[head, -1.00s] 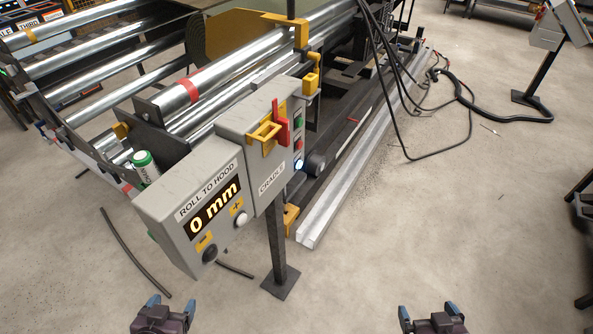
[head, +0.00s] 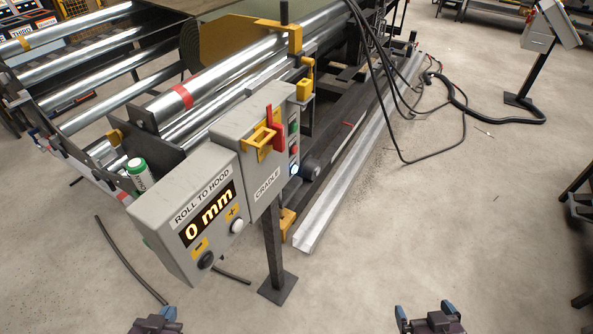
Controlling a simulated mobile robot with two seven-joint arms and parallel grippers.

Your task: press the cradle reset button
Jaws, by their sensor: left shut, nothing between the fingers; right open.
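The grey CRADLE box (head: 264,185) stands on a dark post in the head view. Its narrow right side carries a green button (head: 294,127), a red button (head: 293,149) and a lit blue-white button (head: 294,169). No label on these buttons is readable, so I cannot tell which is the reset. A red lever (head: 274,128) with a yellow bracket is on the box front. My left gripper (head: 155,318) is shut and empty at the bottom edge, below and left of the box. My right gripper (head: 425,312) is open and empty at the bottom, well right of the post. Neither touches anything.
The ROLL TO HOOD box (head: 190,215) reads 0 mm and adjoins the cradle box on the left. Behind are metal rollers (head: 215,80) and a long metal channel (head: 350,170). Black cables (head: 400,115) hang at the right. Floor between my grippers is clear.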

